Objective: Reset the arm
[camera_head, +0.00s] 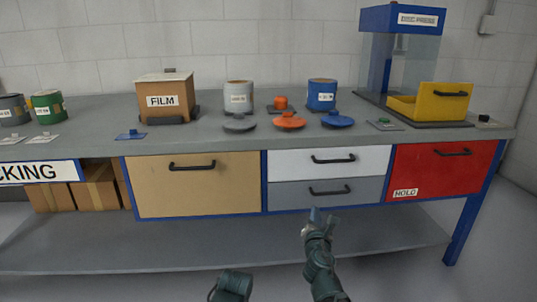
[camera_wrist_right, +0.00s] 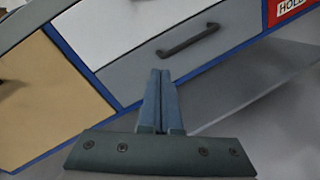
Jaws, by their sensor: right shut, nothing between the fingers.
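My right gripper (camera_head: 314,214) is in front of the workbench, below the grey drawer. In the right wrist view its fingers (camera_wrist_right: 160,76) are together with nothing between them, and the grey drawer's handle (camera_wrist_right: 188,40) appears beyond their tips. It holds nothing. A dark green part of my left arm (camera_head: 232,286) shows at the bottom edge; its gripper fingers are not visible.
The bench top (camera_head: 215,140) holds a FILM box (camera_head: 165,98), grey (camera_head: 239,96) and blue (camera_head: 322,95) canisters, coloured lids and a yellow tray (camera_head: 442,102). Tan (camera_head: 195,186), white (camera_head: 330,161), grey (camera_head: 315,193) and red (camera_head: 440,170) drawers are closed. A low shelf (camera_head: 180,245) lies below.

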